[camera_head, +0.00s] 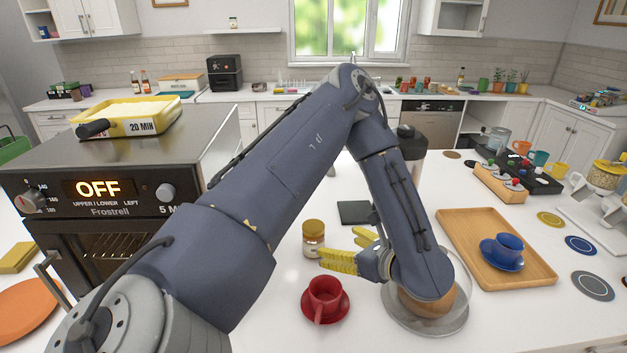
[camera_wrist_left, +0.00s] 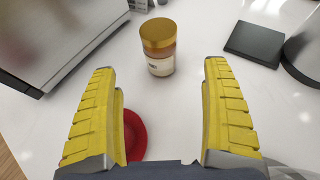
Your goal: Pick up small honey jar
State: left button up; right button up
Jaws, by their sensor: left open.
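The small honey jar (camera_head: 314,240) has a gold lid and a pale label. It stands upright on the white counter. My left gripper (camera_head: 345,250) has yellow ridged fingers and is just to the right of the jar in the head view. In the left wrist view the jar (camera_wrist_left: 158,48) stands beyond the fingertips, roughly in line with the gap between them. My left gripper (camera_wrist_left: 160,75) is open, with nothing between its fingers. My right gripper is in neither view.
A red cup on a red saucer (camera_head: 345,311) is close in front of the jar. A dark square mat (camera_head: 354,212) lies behind it. The oven (camera_head: 95,190) stands to the left. A wooden tray (camera_head: 460,232) with a blue cup (camera_head: 509,246) is at right.

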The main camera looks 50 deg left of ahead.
aim_at(314, 235)
pick_arm(q)
jog(key=shift+x, duration=6.05)
jog(key=c, duration=1.5)
jog(key=shift+c, duration=0.4)
jog(key=shift+r, duration=0.1)
